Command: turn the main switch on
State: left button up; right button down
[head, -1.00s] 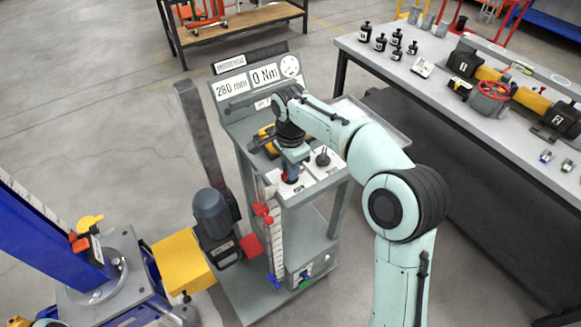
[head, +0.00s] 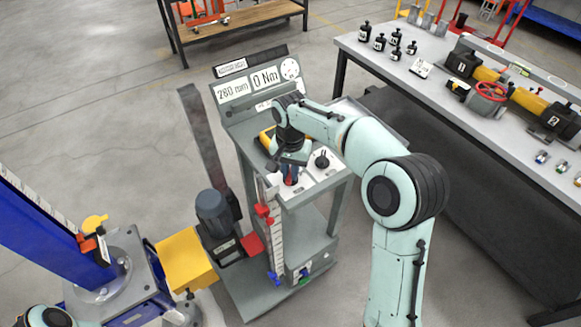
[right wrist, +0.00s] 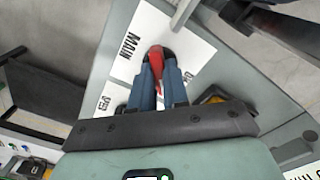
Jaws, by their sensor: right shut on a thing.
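The main switch has a red handle (right wrist: 157,63) on a white plate (right wrist: 138,38) lettered "MAIN" in the right wrist view. My right gripper (right wrist: 160,78) has its two blue fingers shut on the red handle, one on each side. The handle's base is partly hidden by the fingers. In the head view, my right gripper (head: 290,177) reaches down to the switch panel (head: 318,178) on the grey test stand, and little of the switch shows. My left gripper is not in view.
A black knob (head: 322,161) stands on the panel right of my right gripper. A yellow device (head: 267,138) sits behind on the stand. A gauge board (head: 250,84) reads 280 mm and 0 Nm.

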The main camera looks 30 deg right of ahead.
aim_at(290, 173)
jog(key=n+p, duration=0.1)
jog(key=n, duration=0.3)
jog(key=shift+r+n, duration=0.1)
jog(key=shift+n, duration=0.2)
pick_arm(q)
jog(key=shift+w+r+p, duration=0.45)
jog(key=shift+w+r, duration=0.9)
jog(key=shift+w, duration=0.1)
pick_arm(e)
jog(key=shift+n, duration=2.5)
jog(key=c, duration=1.1)
grip_release()
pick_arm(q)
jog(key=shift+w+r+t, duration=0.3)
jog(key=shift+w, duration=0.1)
pick_arm(e)
notch_tip(290, 173, up, 13)
jog(key=shift+r, duration=0.15)
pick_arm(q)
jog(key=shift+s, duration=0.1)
